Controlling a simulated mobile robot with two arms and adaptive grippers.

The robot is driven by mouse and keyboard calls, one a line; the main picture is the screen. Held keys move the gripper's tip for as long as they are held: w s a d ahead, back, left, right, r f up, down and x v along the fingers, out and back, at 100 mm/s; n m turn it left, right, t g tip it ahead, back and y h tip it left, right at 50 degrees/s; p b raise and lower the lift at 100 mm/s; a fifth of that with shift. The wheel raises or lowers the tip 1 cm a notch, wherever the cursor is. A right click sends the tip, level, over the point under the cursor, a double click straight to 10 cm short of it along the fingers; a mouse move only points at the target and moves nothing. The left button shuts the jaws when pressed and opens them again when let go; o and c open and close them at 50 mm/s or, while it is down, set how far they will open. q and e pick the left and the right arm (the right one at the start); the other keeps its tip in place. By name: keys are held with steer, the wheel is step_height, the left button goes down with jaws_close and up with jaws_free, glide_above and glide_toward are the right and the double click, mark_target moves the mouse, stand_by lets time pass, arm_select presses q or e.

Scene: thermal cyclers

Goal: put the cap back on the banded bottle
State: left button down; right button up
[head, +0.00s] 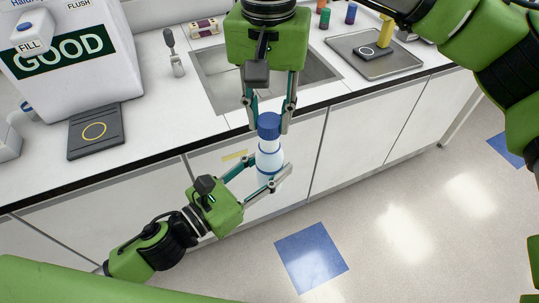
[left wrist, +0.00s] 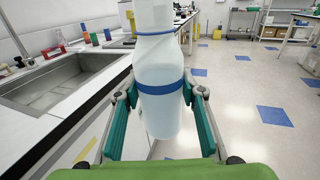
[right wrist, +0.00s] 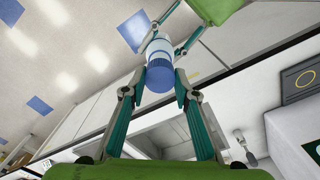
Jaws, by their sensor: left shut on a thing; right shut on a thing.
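The banded bottle (head: 268,160) is white with a blue band and stands about upright in the air in front of the counter. My left gripper (head: 269,173) is shut on its body from the lower left; the left wrist view shows the fingers either side of the bottle (left wrist: 158,105), with its top cut off. The blue cap (head: 269,119) is at the bottle's top, in line with it, with no clear gap. My right gripper (head: 269,127) points down from above and is shut on the cap. The right wrist view shows the cap (right wrist: 160,79) between its fingers; I cannot tell whether it is threaded.
A sink (head: 222,88) lies in the counter behind the grippers. A grey tray (head: 398,68) with a yellow object is at right. A white machine labelled GOOD (head: 62,52) and a dark pad with a yellow ring (head: 95,131) are at left. The floor in front is clear.

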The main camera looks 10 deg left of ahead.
mark_target(270, 163)
steer(key=shift+f, duration=0.1)
stand_by(0.3)
steer(key=shift+f, duration=0.8)
steer(key=shift+f, duration=0.6)
